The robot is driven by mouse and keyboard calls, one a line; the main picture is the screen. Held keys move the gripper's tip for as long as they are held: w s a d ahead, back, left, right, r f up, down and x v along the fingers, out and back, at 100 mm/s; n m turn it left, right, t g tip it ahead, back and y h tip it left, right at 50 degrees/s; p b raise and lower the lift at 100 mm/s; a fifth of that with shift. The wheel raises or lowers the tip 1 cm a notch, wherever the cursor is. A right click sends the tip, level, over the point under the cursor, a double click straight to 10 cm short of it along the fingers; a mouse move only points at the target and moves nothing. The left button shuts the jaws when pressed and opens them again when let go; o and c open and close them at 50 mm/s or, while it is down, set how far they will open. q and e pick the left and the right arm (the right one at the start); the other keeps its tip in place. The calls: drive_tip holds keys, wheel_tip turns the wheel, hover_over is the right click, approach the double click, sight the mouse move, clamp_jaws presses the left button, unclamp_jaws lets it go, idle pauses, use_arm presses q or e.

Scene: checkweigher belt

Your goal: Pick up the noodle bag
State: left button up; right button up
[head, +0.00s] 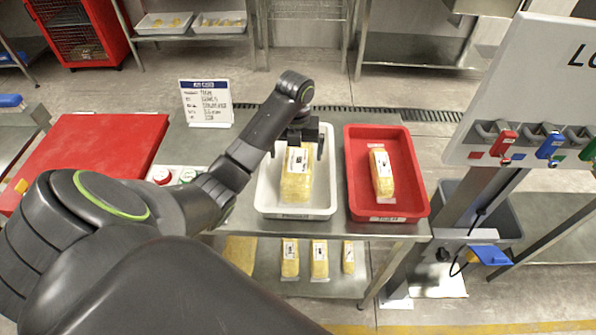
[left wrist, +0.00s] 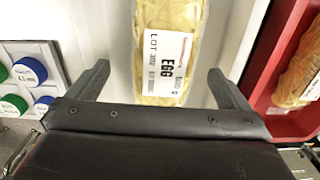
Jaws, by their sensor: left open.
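A yellow noodle bag (head: 296,183) with a white label lies lengthwise in a white tray (head: 262,195) on the metal table. In the left wrist view the bag (left wrist: 168,45) shows its label with the word EGG, and its far end is cut off by the frame. A second noodle bag (head: 382,175) lies in the red tray (head: 417,180) to the right. My left gripper (head: 307,148) is over the far part of the bag in the white tray. In the left wrist view its open fingers (left wrist: 158,72) stand on either side of the bag's line, apart from it. My right gripper is not in view.
A button panel (left wrist: 30,80) sits left of that tray. Several bags lie on the shelf (head: 262,275) below. A post with coloured handles (head: 503,143) stands at the right.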

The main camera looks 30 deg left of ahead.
sight(298, 160)
use_arm(q)
drive_tip(key=shift+d+f+p, duration=0.15)
drive_tip(key=shift+f+p, duration=0.2)
drive_tip(key=shift+f, duration=1)
drive_tip(key=shift+d+f+p, duration=0.15)
drive_tip(key=shift+f+p, duration=0.2)
drive_tip(key=shift+f, duration=0.95)
drive_tip(key=shift+w+r, duration=0.1)
drive_tip(key=shift+w, duration=0.05)
drive_tip(key=c, duration=1.3)
